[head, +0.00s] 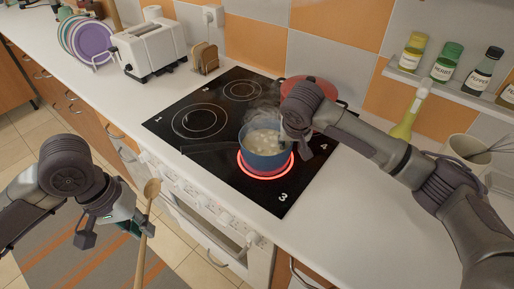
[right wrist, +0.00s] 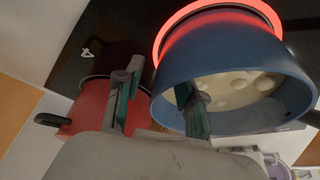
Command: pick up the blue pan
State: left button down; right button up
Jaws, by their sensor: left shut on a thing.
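The blue pan (head: 265,160) sits on the glowing front burner of the black stove, with pale round pieces in liquid and steam above. Its dark handle points left. In the right wrist view the blue pan (right wrist: 215,58) fills the right side. My right gripper (head: 296,140) is at the pan's right rim. In the right wrist view my right gripper (right wrist: 155,100) is open, with one finger over the pan's opening and the other outside its wall. My left gripper (head: 115,229) is shut on a wooden spoon (head: 147,215), in front of the counter.
A red pot (head: 312,82) stands behind the blue pan, close to my right gripper; it also shows in the right wrist view (right wrist: 88,112). A toaster (head: 150,48) and plates (head: 92,40) stand at the left. An oil bottle (head: 408,115) and whisk crock (head: 462,150) are at the right.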

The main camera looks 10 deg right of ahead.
grip_shut()
jog(key=shift+r, duration=0.1)
dwell(0.3)
notch_tip(320, 180, up, 10)
dwell(0.5)
jog(key=shift+a+f, duration=0.2)
jog(key=shift+f, duration=3.6)
